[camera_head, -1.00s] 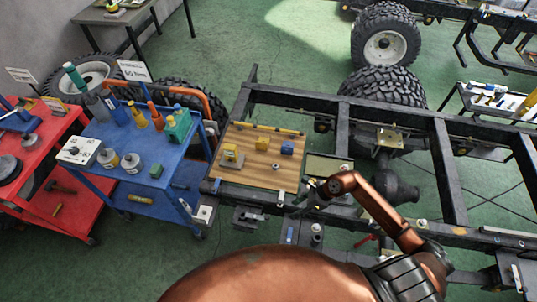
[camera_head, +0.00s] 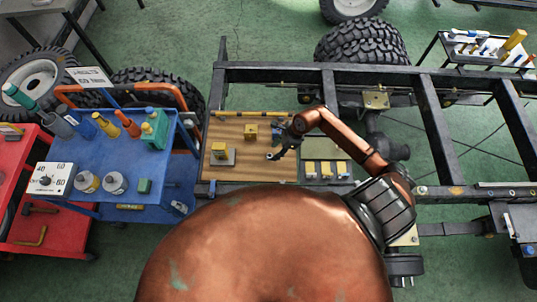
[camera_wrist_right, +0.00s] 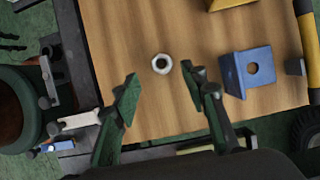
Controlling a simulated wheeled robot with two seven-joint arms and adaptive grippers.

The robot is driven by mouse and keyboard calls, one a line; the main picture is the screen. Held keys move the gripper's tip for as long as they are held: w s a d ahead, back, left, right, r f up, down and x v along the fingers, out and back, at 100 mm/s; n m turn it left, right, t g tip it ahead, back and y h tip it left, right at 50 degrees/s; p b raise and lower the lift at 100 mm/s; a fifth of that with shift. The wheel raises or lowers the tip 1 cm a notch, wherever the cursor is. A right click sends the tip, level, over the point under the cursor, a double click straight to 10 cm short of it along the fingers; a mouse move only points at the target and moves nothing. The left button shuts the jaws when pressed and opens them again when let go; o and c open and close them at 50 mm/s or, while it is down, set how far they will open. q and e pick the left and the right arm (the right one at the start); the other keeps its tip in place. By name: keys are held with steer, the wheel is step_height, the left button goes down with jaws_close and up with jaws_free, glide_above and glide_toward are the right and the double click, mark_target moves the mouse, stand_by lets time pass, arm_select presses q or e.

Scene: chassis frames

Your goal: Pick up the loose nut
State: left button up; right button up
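The loose nut (camera_wrist_right: 162,63) is a small silver ring lying flat on the wooden board (camera_wrist_right: 125,30). In the head view it is a tiny pale spot (camera_head: 269,156) on the board (camera_head: 265,173), beside the gripper tip. My right gripper (camera_wrist_right: 163,88) is open and empty, its two green-padded fingers pointing towards the nut. In the wrist view the nut shows just beyond the fingertips, between their lines; the height gap is hard to judge. In the head view the right gripper (camera_head: 276,153) is over the board's right half. My left gripper is not in view.
A blue bracket with a hole (camera_wrist_right: 255,68) stands right of the nut in the wrist view. The black chassis frame (camera_head: 290,72) surrounds the area; a blue cart (camera_head: 100,152) stands left.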

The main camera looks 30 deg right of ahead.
mark_target(271, 154)
steer(key=x, duration=0.4)
steer(key=shift+w+a+f+p, duration=0.1)
steer(key=shift+w+f+p, duration=0.05)
steer(key=shift+w+p, duration=0.15)
steer(key=shift+f, duration=0.45)
jaws_close()
